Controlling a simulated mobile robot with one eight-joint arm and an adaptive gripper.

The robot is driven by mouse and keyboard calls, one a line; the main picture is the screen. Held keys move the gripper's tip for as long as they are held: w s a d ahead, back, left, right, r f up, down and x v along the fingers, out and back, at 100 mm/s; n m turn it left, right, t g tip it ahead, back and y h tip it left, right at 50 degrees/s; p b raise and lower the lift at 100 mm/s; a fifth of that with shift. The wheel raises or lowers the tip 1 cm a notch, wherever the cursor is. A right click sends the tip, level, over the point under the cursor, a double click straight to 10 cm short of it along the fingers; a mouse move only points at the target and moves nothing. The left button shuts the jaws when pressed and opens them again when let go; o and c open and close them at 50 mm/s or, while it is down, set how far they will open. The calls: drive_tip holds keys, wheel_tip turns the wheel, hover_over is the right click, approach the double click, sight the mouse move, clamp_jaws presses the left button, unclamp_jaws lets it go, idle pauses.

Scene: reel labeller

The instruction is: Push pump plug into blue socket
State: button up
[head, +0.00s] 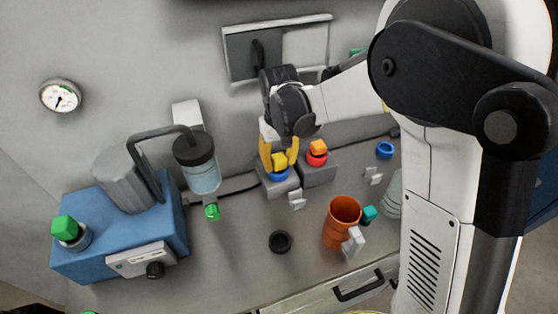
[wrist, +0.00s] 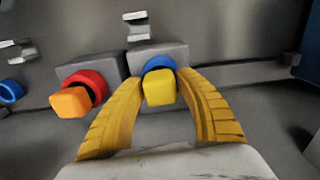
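A yellow plug (head: 279,160) is at the blue socket (head: 278,175), which is on a grey block on the bench. In the wrist view the yellow plug (wrist: 160,87) stands in front of the blue ring (wrist: 158,63) and hides its lower part. I cannot tell how deep it sits. My gripper (head: 279,164) comes down on it from above. No label shows which plug is the pump plug.
An orange plug (head: 319,147) is at the red socket (head: 316,159) on the neighbouring grey block. A blue pump unit (head: 90,258) with a clear jar (head: 202,178) stands at left. Bare bench lies between.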

drive_tip(key=shift+o, duration=1)
wheel_tip(320, 180, up, 12)
drive_tip(key=shift+d, duration=0.1)
drive_tip(key=s+d+m+t+b, duration=0.1)
drive_tip(key=s+d+m+t, duration=0.2)
drive_tip(key=s+d+t, duration=0.4)
drive_tip(key=s+d+r, duration=0.1)
drive_tip(key=s+d, duration=0.7)
drive_tip(key=s, duration=0.2)
drive_tip(key=shift+s+m, duration=0.3)
drive_tip(key=shift+m, duration=0.1)
drive_tip(key=shift+f, duration=0.1)
